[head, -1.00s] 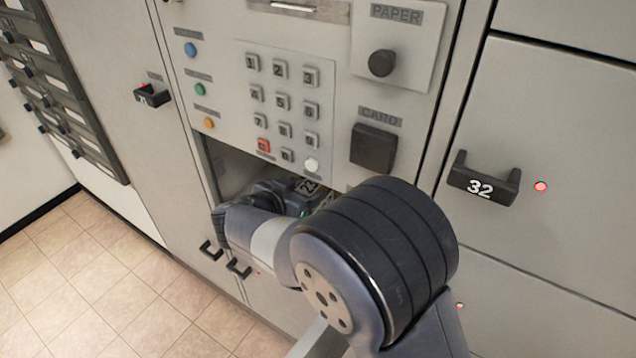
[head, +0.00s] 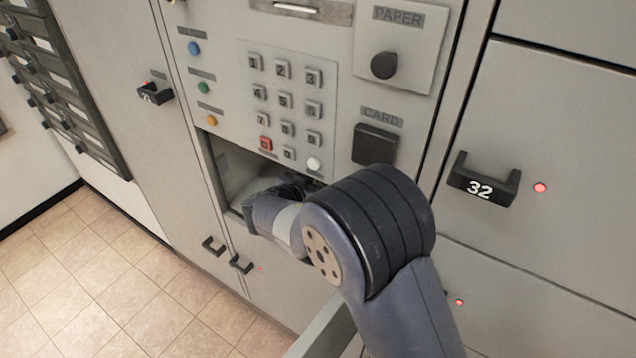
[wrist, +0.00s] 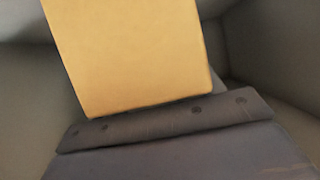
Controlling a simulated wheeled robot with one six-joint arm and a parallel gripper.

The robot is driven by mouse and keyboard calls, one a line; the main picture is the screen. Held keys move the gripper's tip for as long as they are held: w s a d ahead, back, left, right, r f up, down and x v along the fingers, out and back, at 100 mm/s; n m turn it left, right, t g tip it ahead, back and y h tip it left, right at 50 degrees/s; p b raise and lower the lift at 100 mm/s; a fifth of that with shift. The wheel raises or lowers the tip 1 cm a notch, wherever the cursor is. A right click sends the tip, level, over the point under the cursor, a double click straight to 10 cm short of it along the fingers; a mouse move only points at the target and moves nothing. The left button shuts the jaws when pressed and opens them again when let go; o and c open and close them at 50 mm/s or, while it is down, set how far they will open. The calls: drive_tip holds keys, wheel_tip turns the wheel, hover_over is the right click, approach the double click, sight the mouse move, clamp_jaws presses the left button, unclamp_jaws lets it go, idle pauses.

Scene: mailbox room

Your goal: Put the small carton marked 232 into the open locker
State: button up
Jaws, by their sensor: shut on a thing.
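The open locker (head: 232,168) is a dark opening below the keypad, and my arm reaches into it. In the head view my gripper (head: 290,187) is inside the opening, mostly hidden behind my wrist and the panel edge. The wrist view shows a plain tan-yellow carton (wrist: 130,55) close up against the dark gripper (wrist: 165,123). My gripper is shut on this carton. Grey locker walls stand around it in the wrist view. No number shows on the carton now, and I cannot tell whether it touches the locker floor.
A keypad panel (head: 285,100) is just above the opening, with a card reader (head: 375,144) and a round black knob (head: 384,65) to the right. A shut door marked 32 (head: 483,185) is further right. Small black handles (head: 240,264) stick out below. Tiled floor (head: 110,275) is free at left.

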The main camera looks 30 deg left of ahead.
drive_tip(key=shift+f, duration=0.1)
drive_tip(key=o, duration=1.6)
drive_tip(key=shift+r, duration=0.2)
drive_tip(key=d+v, duration=0.1)
drive_tip(key=v, duration=1.1)
drive_tip(key=shift+a, duration=0.45)
drive_tip(key=shift+c, duration=0.6)
